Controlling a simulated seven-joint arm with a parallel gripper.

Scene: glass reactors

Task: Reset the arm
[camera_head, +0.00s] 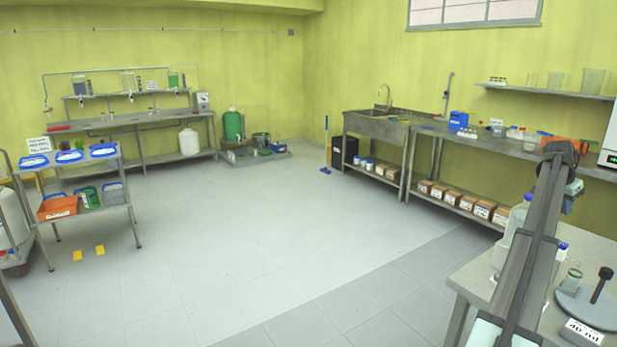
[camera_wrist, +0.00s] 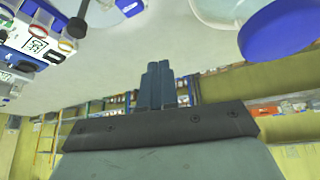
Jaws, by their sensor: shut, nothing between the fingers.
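My arm (camera_head: 530,245) rises steeply at the right of the head view, in front of the near table. In the wrist view my gripper (camera_wrist: 155,84) shows its two dark blue fingers side by side, touching, with nothing held between them. The fingers are clear of the objects around them in that view. In the head view I cannot make out the fingertips for certain.
Behind my arm, the near table (camera_head: 477,270) bears a clear bottle (camera_head: 519,214), a small glass vessel (camera_head: 570,282), a round grey stand (camera_head: 592,310) and a 40 ml label block (camera_head: 583,334). A blue lid (camera_wrist: 280,28) shows in the wrist view. The central floor (camera_head: 260,235) is clear.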

